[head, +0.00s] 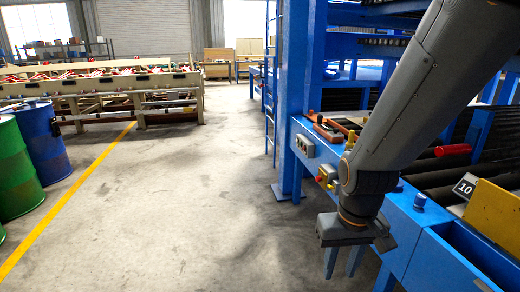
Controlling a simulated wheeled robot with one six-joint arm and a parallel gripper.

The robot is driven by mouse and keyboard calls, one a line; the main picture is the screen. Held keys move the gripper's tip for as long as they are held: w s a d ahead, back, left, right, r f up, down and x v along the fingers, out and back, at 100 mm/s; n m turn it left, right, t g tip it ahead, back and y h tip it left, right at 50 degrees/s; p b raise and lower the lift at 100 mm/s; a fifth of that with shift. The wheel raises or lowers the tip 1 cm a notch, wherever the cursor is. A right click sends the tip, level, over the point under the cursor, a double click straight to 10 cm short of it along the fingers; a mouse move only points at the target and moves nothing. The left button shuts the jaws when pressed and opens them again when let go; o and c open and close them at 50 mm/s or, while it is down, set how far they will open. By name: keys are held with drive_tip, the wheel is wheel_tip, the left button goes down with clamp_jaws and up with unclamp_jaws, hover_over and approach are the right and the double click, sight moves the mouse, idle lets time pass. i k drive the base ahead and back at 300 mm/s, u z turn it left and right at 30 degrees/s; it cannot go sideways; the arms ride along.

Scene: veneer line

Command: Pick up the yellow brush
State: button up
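My gripper (340,270) hangs at the lower centre right in the head view, pointing down in front of the blue machine's side. Its two fingers are apart, with nothing seen between them. A small yellow item (351,137) lies among tools on the machine's ledge, above and behind the gripper in the picture. It may be the yellow brush, but it is too small to tell. My arm covers part of the ledge beside it.
The blue machine (300,95) with rollers fills the right side. A red-handled item (452,150), a yellow plate (497,212) and a "10" sign (465,186) are on it. Green (15,170) and blue drums (42,145) stand left. The middle floor is clear.

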sight(349, 145)
drive_tip(key=u, duration=0.45)
drive_tip(key=i, duration=2.75)
drive_tip(key=z, duration=1.65)
drive_tip(key=i, duration=0.85)
drive_tip(key=z, duration=0.9)
